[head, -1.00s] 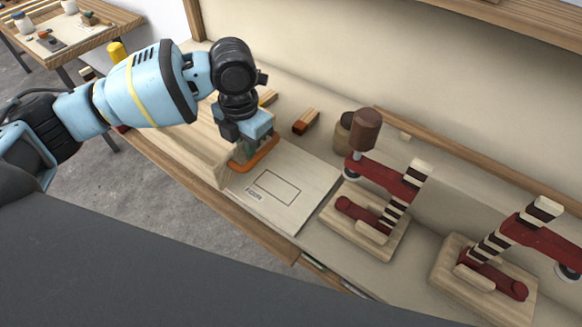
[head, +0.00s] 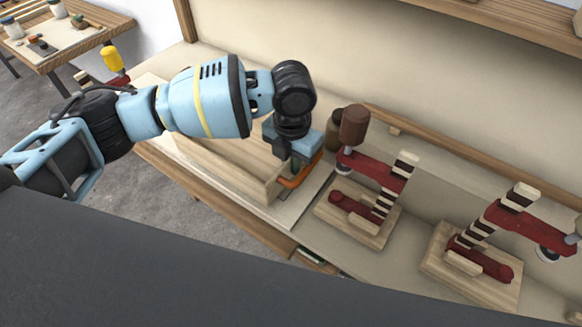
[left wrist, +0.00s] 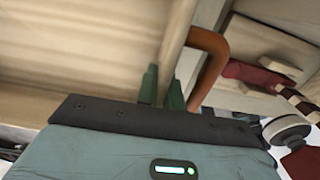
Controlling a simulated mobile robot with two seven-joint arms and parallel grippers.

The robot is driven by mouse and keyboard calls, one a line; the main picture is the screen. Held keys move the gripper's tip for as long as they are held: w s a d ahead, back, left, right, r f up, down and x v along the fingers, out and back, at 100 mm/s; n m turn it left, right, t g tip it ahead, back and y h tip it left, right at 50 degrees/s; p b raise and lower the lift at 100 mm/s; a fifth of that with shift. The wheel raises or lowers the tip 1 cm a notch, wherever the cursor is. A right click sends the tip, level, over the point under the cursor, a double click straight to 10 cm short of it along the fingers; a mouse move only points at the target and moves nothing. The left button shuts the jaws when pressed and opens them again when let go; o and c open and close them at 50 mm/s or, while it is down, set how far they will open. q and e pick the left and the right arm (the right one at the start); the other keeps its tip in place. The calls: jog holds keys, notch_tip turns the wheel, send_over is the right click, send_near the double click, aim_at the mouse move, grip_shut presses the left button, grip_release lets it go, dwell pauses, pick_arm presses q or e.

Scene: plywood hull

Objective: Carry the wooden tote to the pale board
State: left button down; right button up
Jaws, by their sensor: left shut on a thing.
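The wooden tote (head: 228,172) is a long pale box with an orange handle (head: 300,178) at its right end. My left gripper (head: 295,163) is shut on that end. In the left wrist view its green fingers (left wrist: 162,86) straddle the end wall of the tote (left wrist: 176,40), with the orange handle (left wrist: 212,62) just right of them. My right gripper is not in view.
Two wooden bases with red toggle clamps (head: 358,210) (head: 475,262) stand on the bench right of the board. A brown cylinder (head: 354,125) rises close to my gripper's right. A wooden rail (head: 440,155) runs along the back. A side table (head: 70,40) is at far left.

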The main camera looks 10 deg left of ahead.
pick_arm(q)
jog(key=shift+a+f, duration=0.1)
jog(key=shift+f, duration=1.25)
jog(key=c, duration=1.5)
grip_release()
jog(key=shift+c, duration=0.2)
notch_tip(320, 180, up, 12)
jog(key=shift+r, duration=0.15)
